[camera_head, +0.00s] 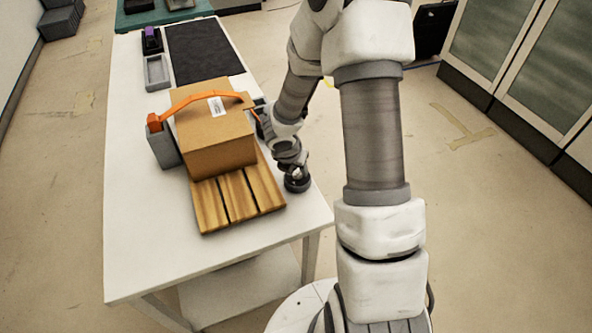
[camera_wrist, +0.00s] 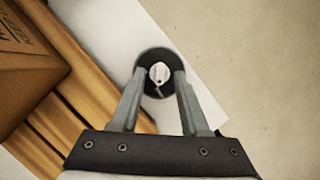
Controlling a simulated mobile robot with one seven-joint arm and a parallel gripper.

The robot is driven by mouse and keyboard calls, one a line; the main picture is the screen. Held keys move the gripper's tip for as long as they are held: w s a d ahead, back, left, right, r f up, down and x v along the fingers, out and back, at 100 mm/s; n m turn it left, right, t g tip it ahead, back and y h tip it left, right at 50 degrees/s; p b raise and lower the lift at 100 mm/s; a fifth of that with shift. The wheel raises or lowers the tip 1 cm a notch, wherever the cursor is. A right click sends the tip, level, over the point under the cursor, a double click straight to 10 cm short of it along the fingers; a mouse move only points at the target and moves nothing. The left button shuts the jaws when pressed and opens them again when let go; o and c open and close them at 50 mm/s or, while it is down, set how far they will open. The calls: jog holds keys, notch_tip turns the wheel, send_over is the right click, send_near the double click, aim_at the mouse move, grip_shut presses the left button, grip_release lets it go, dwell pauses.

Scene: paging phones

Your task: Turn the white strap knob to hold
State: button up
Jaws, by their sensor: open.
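The white strap knob (camera_wrist: 159,73) sits on a round black base (camera_wrist: 151,55), seen from above in the wrist view. In the head view the black base (camera_head: 297,184) stands on the table beside the pallet's right edge, with the knob mostly hidden by my wrist. My gripper (camera_wrist: 159,76) is open, its two grey fingers on either side of the knob. I cannot tell whether they touch it. A dark pointer mark shows just below the knob in the wrist view. Any hold label is not readable.
A cardboard box (camera_head: 214,125) stands on a wooden pallet (camera_head: 238,199), with an orange strap (camera_head: 196,95) over it from a grey post (camera_head: 163,147). A dark mat (camera_head: 203,53) and grey tray (camera_head: 157,72) lie farther back. The table's (camera_head: 147,255) front left is clear.

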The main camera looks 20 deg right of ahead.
jog(key=shift+c, duration=0.2)
grip_shut()
jog(key=shift+m, duration=0.4)
jog(key=m, duration=0.1)
jog(key=m+g+p, duration=0.1)
jog(key=shift+w+a+m+h, duration=0.15)
jog(key=shift+m+h, duration=0.25)
jog(key=m, duration=0.1)
jog(key=m+g, duration=0.1)
jog(key=m, duration=0.1)
jog(key=m+g+p, duration=0.1)
jog(key=m, duration=0.1)
jog(key=shift+w, duration=0.25)
jog(key=m+g, duration=0.1)
jog(key=m, duration=0.1)
jog(key=m+g, duration=0.1)
jog(key=m, duration=0.2)
jog(key=shift+w+f, duration=0.1)
jog(key=shift+w, duration=0.1)
jog(key=m+g, duration=0.1)
jog(key=m, duration=0.3)
jog(key=shift+w+y, duration=0.15)
jog(key=shift+y, duration=0.25)
jog(key=shift+m, duration=0.3)
